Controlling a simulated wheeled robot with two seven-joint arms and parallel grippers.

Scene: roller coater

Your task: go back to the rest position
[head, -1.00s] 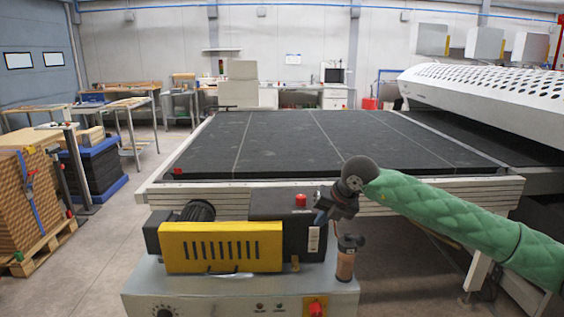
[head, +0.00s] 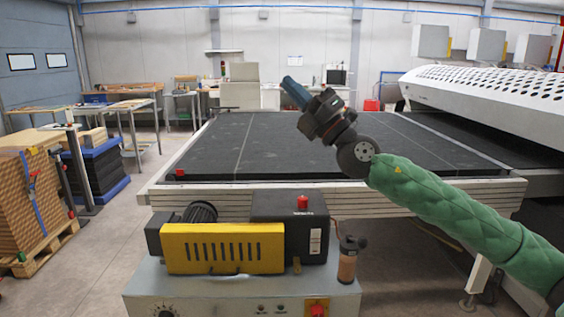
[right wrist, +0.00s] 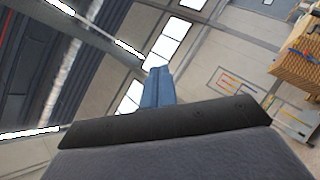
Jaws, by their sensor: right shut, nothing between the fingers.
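My right arm, in a green quilted sleeve, comes in from the right in the head view. My right gripper (head: 292,88) is raised above the black conveyor table (head: 270,140), its blue fingers pointing up and to the left. The blue fingers are shut together with nothing between them. The right wrist view also shows the shut blue fingers (right wrist: 158,88), aimed toward the ceiling and far wall. My left gripper is not in view.
Below the arm stands a grey machine (head: 240,300) with a yellow vented cover (head: 222,248), a red button (head: 303,202) and a brown bottle-like part (head: 348,262). A white perforated hood (head: 490,95) is at right. Stacked boards (head: 35,200) on a pallet stand at left.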

